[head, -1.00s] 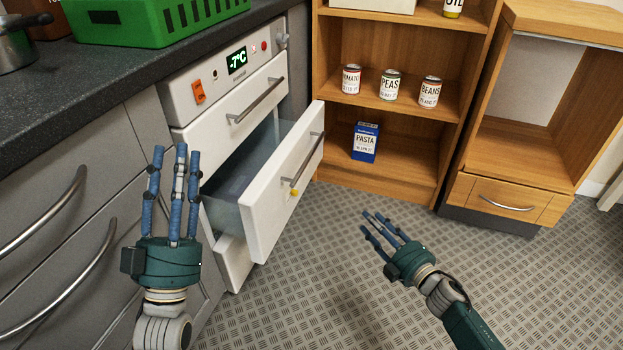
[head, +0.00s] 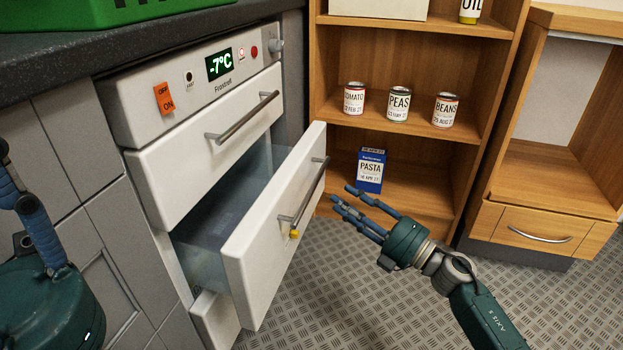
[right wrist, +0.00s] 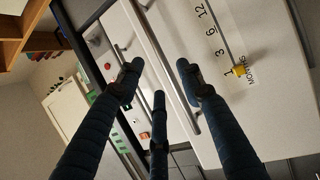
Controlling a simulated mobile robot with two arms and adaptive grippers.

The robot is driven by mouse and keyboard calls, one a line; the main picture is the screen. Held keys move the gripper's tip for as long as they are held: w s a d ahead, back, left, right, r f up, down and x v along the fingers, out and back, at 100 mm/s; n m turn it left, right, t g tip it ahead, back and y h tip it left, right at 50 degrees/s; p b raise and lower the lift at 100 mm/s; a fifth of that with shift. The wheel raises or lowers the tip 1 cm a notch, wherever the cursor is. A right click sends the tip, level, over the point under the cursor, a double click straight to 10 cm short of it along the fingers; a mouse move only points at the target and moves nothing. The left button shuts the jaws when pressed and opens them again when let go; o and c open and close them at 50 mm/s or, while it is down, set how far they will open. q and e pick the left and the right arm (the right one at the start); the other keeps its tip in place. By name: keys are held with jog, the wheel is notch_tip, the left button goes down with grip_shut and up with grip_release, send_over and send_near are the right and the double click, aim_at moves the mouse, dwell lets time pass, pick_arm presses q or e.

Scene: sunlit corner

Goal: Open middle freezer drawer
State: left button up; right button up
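The freezer (head: 215,85) stands under the dark worktop, its display reading -7°C. Its middle drawer (head: 262,248) is pulled well out, with a translucent bin behind the white front. My right gripper (head: 358,208) is open and empty, to the right of the drawer front and apart from the handle. In the right wrist view its spread fingers (right wrist: 160,85) show before the white front and handle (right wrist: 175,70). My left gripper (head: 35,235) is partly cut off at the left edge; its fingertips are unclear.
The upper drawer (head: 205,150) is closed; a lower drawer (head: 215,318) juts out slightly below. A shelf unit (head: 420,165) holds cans and a pasta box (head: 371,172). A wooden cabinet (head: 535,225) stands right. The patterned floor (head: 330,310) is clear.

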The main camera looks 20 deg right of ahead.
aim_at(315, 181)
jog(key=b+x, duration=0.2)
jog(key=x, duration=0.7)
jog(key=shift+w+a+r, duration=0.15)
jog(key=shift+a+r, duration=0.05)
jog(key=shift+a, duration=0.05)
grip_shut()
